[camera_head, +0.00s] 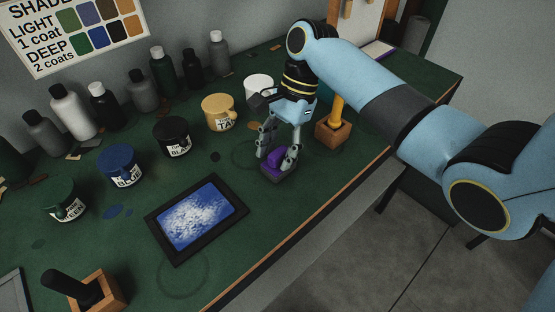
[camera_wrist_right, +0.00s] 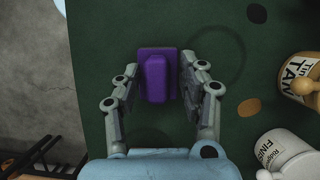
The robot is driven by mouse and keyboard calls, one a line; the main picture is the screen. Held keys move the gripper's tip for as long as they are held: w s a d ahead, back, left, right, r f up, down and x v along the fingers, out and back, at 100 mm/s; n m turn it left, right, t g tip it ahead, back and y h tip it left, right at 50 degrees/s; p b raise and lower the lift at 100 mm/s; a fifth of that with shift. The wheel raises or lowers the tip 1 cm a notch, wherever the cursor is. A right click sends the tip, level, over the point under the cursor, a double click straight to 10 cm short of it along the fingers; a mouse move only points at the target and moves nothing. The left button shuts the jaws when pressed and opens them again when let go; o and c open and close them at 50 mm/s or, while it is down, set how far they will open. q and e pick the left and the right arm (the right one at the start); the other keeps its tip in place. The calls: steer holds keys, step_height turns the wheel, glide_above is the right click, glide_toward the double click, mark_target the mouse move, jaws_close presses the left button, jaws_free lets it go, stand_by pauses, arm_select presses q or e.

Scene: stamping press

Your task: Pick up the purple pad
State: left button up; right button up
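The purple pad (camera_head: 275,158) lies on the green table top, close to its front edge, between the fingers of my right gripper (camera_head: 278,153). In the right wrist view, the pad (camera_wrist_right: 154,78) has a wider base and a narrower raised block along its middle. My right gripper (camera_wrist_right: 156,82) is open and points down, with one finger on each side of the pad. A small gap shows on each side. In the head view the fingers hide part of the pad. My left gripper is in neither view.
A tan jar (camera_head: 219,112) and a white jar (camera_head: 259,88) stand behind the gripper. A wooden holder (camera_head: 333,133) with a yellow handle is close on its right. A black-framed tray with blue (camera_head: 240,211) lies to the left. Several bottles line the back.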

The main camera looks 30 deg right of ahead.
mark_target(276, 156)
steer(key=c, duration=0.7)
steer(key=shift+r, duration=0.45)
steer(key=r, duration=0.3)
steer(key=shift+s+d+r, duration=0.3)
steer(key=shift+s+r, duration=0.05)
steer(key=s+d+r, duration=0.1)
steer(key=s+r, duration=0.1)
steer(key=s, duration=0.1)
steer(key=s+d+r, duration=0.2)
steer(key=s, duration=0.1)
steer(key=s+d+r, duration=0.2)
steer(key=s, duration=0.1)
steer(key=shift+s+r+p, duration=0.2)
steer(key=shift+p, duration=0.15)
